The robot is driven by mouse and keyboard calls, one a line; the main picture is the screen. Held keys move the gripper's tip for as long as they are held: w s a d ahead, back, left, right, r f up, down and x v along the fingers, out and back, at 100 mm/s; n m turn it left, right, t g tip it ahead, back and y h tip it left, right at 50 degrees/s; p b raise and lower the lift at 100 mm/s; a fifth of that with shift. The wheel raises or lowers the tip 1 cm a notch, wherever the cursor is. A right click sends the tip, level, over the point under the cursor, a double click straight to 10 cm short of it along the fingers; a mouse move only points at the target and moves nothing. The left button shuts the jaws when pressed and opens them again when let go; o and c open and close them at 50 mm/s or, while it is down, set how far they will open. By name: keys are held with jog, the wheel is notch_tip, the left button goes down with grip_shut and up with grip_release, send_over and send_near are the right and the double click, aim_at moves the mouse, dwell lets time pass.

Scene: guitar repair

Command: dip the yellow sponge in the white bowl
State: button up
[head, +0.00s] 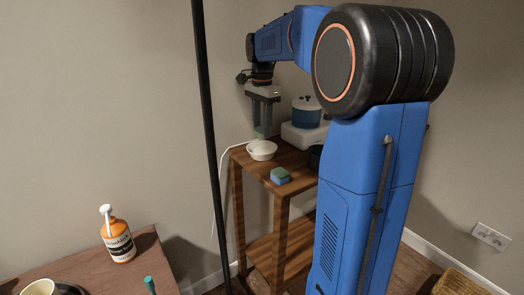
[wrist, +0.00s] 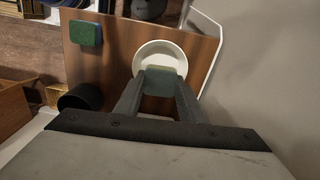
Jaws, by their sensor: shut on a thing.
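My gripper (head: 263,128) points down just above the white bowl (head: 261,151) on the small wooden table. It is shut on a sponge (wrist: 161,82) whose green face shows in the wrist view. Its other faces are mostly hidden, so I cannot make out any yellow. In the wrist view the held sponge overlaps the near rim of the white bowl (wrist: 147,47). In the head view it seems to be above the rim. The bowl's inside looks white where it shows.
A second sponge, blue with a green top (head: 280,176), lies at the table's (head: 243,158) front. A blue pot (head: 306,113) on a white appliance (head: 301,135) stands behind right. A black cup (wrist: 83,97) is nearby. A black pole (head: 207,120) stands left of the table.

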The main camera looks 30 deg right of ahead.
aim_at(262, 128)
jog(key=shift+r, duration=0.1)
jog(key=shift+r, duration=1.9)
